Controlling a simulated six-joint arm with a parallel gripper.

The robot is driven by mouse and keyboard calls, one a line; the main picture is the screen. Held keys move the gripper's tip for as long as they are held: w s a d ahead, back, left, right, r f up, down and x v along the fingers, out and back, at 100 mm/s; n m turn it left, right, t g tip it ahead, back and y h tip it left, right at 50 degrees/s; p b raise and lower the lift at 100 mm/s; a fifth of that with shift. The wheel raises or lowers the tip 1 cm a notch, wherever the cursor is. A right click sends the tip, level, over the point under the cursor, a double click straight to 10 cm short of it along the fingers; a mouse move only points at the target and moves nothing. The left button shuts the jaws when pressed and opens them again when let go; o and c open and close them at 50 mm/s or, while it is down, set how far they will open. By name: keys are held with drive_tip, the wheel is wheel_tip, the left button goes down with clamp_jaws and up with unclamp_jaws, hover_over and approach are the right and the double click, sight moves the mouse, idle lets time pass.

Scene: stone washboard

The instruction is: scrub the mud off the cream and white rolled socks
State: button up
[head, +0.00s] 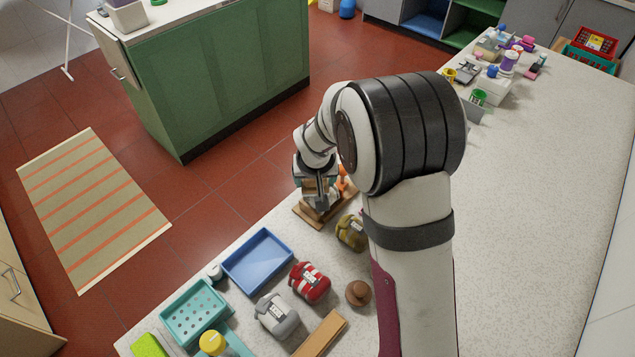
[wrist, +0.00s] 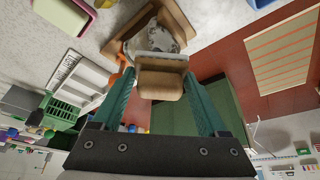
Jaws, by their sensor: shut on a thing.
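My gripper (head: 318,190) is low over a wooden board (head: 341,212) at the counter's edge. Just beyond the block, a pale roll with dark specks (wrist: 155,38), apparently the cream and white socks, lies on the wooden board (wrist: 178,18). The block overlaps the roll's near side in that view; I cannot tell whether they touch. The head view mostly hides the roll behind my gripper.
Olive (head: 351,232), red-striped (head: 309,283) and grey (head: 277,316) rolls sit nearby. A blue tray (head: 257,259), teal perforated basket (head: 196,312), round brown object (head: 358,293), yellow-capped bottle (head: 212,343) and wooden bar (head: 320,334) are around them.

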drive_tip(key=shift+r, duration=2.8)
